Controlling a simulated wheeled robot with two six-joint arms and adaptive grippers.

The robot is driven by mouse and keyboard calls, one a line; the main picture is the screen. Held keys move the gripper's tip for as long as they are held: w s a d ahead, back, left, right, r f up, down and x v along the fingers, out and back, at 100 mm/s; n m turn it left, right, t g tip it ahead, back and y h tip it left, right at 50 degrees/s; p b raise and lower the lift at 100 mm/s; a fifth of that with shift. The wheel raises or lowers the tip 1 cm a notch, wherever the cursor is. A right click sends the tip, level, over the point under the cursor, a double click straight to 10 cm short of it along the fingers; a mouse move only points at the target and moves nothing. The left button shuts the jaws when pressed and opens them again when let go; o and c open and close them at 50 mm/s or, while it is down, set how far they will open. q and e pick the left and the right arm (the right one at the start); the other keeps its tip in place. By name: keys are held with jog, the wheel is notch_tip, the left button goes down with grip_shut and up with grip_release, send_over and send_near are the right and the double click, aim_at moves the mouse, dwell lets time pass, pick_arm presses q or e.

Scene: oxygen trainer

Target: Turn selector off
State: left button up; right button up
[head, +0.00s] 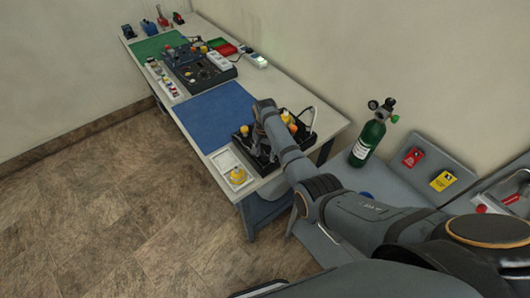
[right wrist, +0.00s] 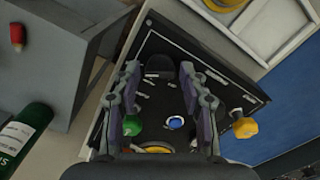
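A black control panel (right wrist: 222,72) fills the middle of the right wrist view. It carries a green knob (right wrist: 133,126), a blue button (right wrist: 175,123) and a yellow knob (right wrist: 245,127). My right gripper (right wrist: 159,72) is over the panel, its two fingers apart. A dark rounded part (right wrist: 158,66), possibly the selector, shows between the fingertips; I cannot tell its setting or whether a finger touches it. In the head view the panel (head: 243,139) is at the near end of the bench, partly hidden by my right arm. My left gripper is not in view.
A white tray with a yellow item (head: 237,176) lies beside the panel, and a blue mat (head: 215,112) lies beyond it. Another control box (head: 200,70) stands farther along the bench. A green gas cylinder (head: 368,139) stands to the right. The floor at left is clear.

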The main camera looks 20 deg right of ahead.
grip_shut()
